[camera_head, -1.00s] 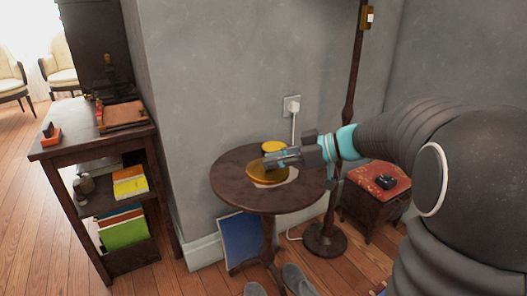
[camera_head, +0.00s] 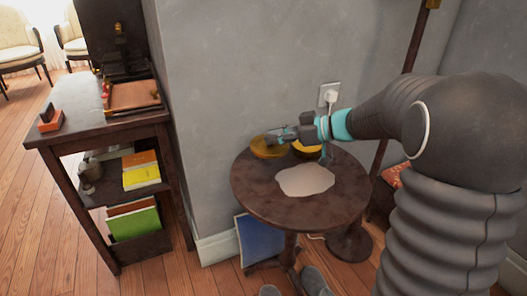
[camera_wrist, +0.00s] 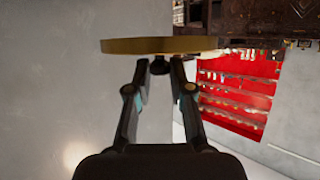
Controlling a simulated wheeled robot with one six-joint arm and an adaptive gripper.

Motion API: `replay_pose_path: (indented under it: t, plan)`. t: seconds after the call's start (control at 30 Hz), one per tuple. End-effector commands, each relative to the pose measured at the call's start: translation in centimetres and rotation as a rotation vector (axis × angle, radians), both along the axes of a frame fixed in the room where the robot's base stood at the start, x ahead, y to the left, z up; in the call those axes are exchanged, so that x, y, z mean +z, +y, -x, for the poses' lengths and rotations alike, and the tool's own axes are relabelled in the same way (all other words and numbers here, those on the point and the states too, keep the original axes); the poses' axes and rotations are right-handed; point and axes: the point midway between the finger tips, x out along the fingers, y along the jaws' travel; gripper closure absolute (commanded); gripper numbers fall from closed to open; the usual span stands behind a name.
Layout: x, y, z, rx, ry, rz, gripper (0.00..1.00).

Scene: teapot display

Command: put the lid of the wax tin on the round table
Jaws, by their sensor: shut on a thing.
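A round gold lid (camera_head: 268,148) is held by my gripper (camera_head: 283,138) at the back left edge of the round table (camera_head: 262,205). In the wrist view the lid (camera_wrist: 160,45) is edge-on, and my gripper's fingertips (camera_wrist: 160,68) are shut on a small dark knob at its middle. The head view does not clearly show whether the lid touches the table or hangs above it. A yellow round thing (camera_head: 307,150), perhaps the wax tin, stands at the back of the table just right of the lid, partly hidden by my gripper.
A pale flat mat (camera_head: 306,180) lies bare on the table. The grey wall (camera_head: 245,70) with a plugged socket (camera_head: 328,95) is close behind. A dark shelf unit (camera_head: 100,130) stands left. A dark pole (camera_head: 415,45) rises at the right.

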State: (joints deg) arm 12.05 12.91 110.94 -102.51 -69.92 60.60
Motion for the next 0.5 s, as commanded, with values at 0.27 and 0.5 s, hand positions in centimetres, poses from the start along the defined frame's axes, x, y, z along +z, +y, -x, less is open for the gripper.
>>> replay_pose_path:
  t: [0.27, 0.5]
  plan:
    - [-1.7, 1.9, -2.1, 0.002, 0.001, 0.001, 1.00]
    - [-4.0, 1.9, -2.1, 0.001, 0.003, -0.001, 1.00]
